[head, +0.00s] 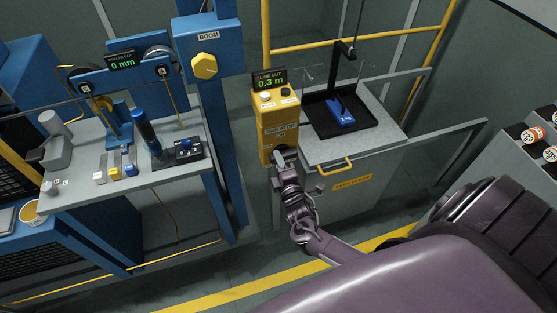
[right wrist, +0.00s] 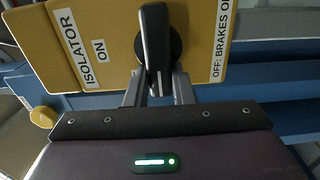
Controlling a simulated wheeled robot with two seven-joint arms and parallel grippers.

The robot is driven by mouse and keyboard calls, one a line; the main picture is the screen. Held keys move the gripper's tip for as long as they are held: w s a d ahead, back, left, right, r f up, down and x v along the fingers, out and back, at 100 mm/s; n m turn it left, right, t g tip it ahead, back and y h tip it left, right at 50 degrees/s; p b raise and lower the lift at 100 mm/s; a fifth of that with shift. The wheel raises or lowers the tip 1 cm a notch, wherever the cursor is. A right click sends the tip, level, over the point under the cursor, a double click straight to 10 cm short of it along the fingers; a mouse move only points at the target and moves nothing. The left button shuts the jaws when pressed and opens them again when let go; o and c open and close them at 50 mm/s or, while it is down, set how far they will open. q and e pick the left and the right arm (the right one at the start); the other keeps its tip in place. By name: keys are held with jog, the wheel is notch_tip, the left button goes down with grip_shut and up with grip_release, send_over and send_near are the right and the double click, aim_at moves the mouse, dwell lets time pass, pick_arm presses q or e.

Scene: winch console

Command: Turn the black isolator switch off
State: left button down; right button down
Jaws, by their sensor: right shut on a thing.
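The black isolator switch (right wrist: 154,40) is a bar handle on a round black base on the yellow box (head: 266,130). In the right wrist view its handle runs roughly parallel to the label lines, with "ISOLATOR ON" to its left and "OFF: BRAKES ON" to its right. My right gripper (right wrist: 157,92) is shut on the handle's near end, one finger on each side. In the head view my right gripper (head: 280,158) is at the lower front of the yellow box and largely hides the switch. My left gripper is not in view.
A line-out display (head: 270,80) reading 0.3 m and two buttons top the box. A grey cabinet (head: 340,185) with a yellow handle and black tray (head: 372,118) stands close on the right. The blue boom post (head: 215,130) and a console (head: 130,180) stand left.

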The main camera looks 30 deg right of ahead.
dwell(0.5)
jog(key=c, duration=1.2)
grip_release()
jog(key=shift+c, duration=0.2)
jog(key=v, duration=0.7)
jog(key=shift+s+a+b, duration=0.15)
jog(key=shift+s+b, duration=0.15)
jog(key=shift+s, duration=0.1)
